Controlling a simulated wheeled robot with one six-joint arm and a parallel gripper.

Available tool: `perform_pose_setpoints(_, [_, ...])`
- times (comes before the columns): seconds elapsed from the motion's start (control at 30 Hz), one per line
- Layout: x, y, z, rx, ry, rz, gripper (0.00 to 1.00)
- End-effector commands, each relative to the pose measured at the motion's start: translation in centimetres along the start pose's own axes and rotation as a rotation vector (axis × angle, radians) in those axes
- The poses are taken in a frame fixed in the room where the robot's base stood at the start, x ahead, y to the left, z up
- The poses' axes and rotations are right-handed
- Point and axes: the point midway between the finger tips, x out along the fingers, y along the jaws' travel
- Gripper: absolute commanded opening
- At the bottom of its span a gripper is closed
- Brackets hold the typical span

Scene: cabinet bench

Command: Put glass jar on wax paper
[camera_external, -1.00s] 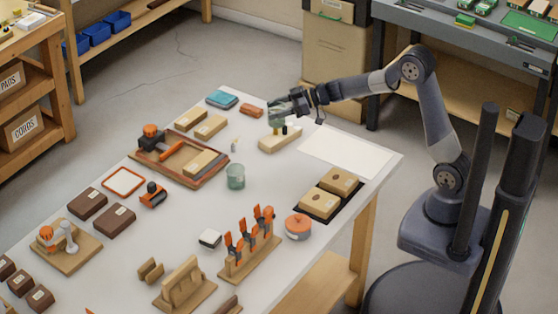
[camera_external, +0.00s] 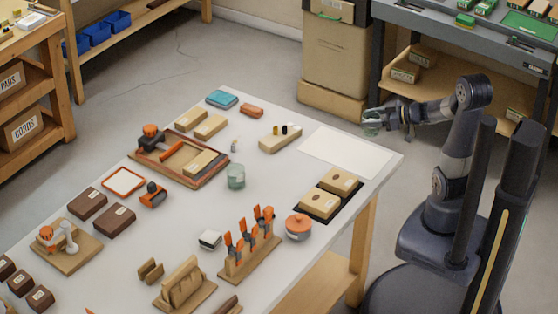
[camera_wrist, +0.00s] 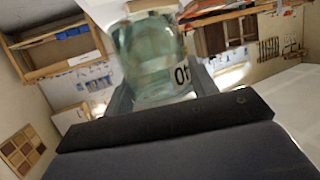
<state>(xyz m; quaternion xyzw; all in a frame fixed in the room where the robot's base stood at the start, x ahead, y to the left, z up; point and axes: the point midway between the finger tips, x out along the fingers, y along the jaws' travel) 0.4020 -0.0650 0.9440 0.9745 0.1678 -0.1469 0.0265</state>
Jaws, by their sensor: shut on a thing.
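My gripper (camera_external: 378,121) is shut on a greenish glass jar (camera_external: 371,124) and holds it in the air, over or near the right back edge of the table. The held jar also shows in the wrist view (camera_wrist: 148,58), between the fingers, with dark marking on its side. The wax paper (camera_external: 347,152) is a pale flat sheet at the table's right back corner, with nothing on it. In the external view the held jar is to the right of and above the sheet. A second greenish glass jar (camera_external: 236,176) stands near the middle of the table.
A wooden block with small bottles (camera_external: 281,138) stands left of the paper. Two tan boxes on a black mat (camera_external: 331,197) lie in front of it. An orange-lidded round container (camera_external: 298,227) and a rack of orange-handled tools (camera_external: 250,245) are nearer.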

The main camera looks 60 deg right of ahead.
Motion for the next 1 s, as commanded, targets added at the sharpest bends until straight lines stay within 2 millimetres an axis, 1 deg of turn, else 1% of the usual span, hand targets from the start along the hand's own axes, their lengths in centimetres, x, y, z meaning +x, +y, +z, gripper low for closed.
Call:
perform_pose_setpoints(0.07, [0.1,-0.1,1.1,0.004,0.000,0.003,0.27])
perform_pose_setpoints(0.2, [0.8,-0.1,3.7,0.006,-0.001,0.003,0.27])
perform_pose_setpoints(0.3, [1.3,-0.1,5.1,0.006,-0.001,0.002,0.27])
perform_pose_setpoints(0.4, [1.6,-0.1,5.9,0.004,0.000,0.003,0.27])
perform_pose_setpoints(0.57, [1.8,-0.1,6.5,0.003,0.000,0.003,0.27])
perform_pose_setpoints(0.83, [2.7,-0.1,9.6,0.004,-0.001,0.003,0.27])
perform_pose_setpoints(1.0, [2.7,-0.1,9.6,0.003,0.001,0.003,0.27])
